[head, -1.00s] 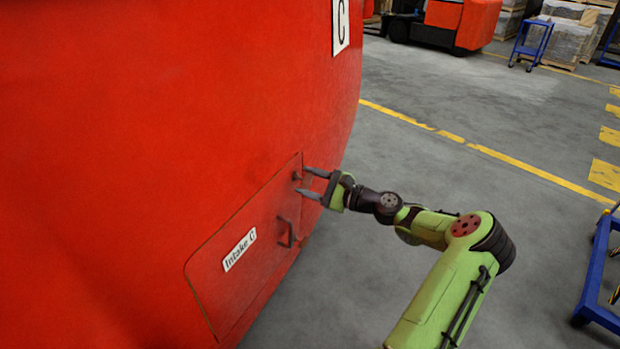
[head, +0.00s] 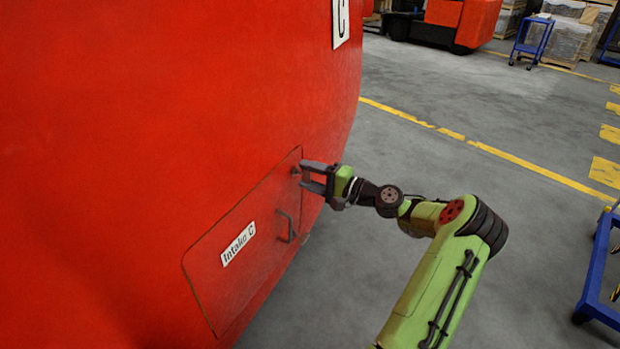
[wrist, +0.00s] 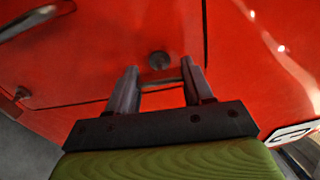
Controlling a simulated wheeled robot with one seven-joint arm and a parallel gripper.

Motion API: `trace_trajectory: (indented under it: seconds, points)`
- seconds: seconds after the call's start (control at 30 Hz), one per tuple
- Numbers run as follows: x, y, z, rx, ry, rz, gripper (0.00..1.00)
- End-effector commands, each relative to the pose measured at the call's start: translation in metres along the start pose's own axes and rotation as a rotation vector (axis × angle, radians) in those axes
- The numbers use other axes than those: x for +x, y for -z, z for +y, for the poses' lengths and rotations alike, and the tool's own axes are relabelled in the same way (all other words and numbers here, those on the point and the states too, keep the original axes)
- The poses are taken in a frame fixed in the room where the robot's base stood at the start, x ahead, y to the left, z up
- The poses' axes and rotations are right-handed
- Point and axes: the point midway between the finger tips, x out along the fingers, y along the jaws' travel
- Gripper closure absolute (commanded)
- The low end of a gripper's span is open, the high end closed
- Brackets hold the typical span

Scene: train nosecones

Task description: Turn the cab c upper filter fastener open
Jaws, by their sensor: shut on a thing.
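The upper filter fastener (head: 295,171) is a small dark knob at the upper right corner of the red hatch (head: 225,285) marked "Intake C". In the wrist view the fastener (wrist: 158,60) shows as a round dark knob just past the fingertips, with a thin bar between the fingers. My gripper (head: 304,175) is at that corner, its two grey fingers reaching in from the right. It is shut on the fastener, with the fingers some way apart around it. In the wrist view the gripper (wrist: 160,78) points toward the hatch. The fingers partly hide the fastener in the head view.
A dark pull handle (head: 287,226) stands out from the hatch below the fastener, and a white label (head: 238,244) lies beside it. The red cab wall (head: 150,120) fills the left. A blue trolley (head: 597,280) stands at far right. The grey floor (head: 470,120) between is clear.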

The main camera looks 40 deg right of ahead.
Motion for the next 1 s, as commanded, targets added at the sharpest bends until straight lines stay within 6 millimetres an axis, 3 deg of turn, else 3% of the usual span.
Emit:
trace_trajectory:
  seconds: [0.7, 0.73, 0.87, 1.0]
  points:
    - [-0.0001, 0.0, 0.0011, -0.073, -0.003, 0.0, 0.79]
    - [-0.0001, 0.0, 0.0011, -0.073, -0.003, 0.0, 0.46]
    - [-0.0001, 0.0, 0.0008, -0.072, -0.002, 0.0, 0.26]
    - [0.0, 0.0, 0.0005, -0.072, -0.001, 0.0, 0.23]
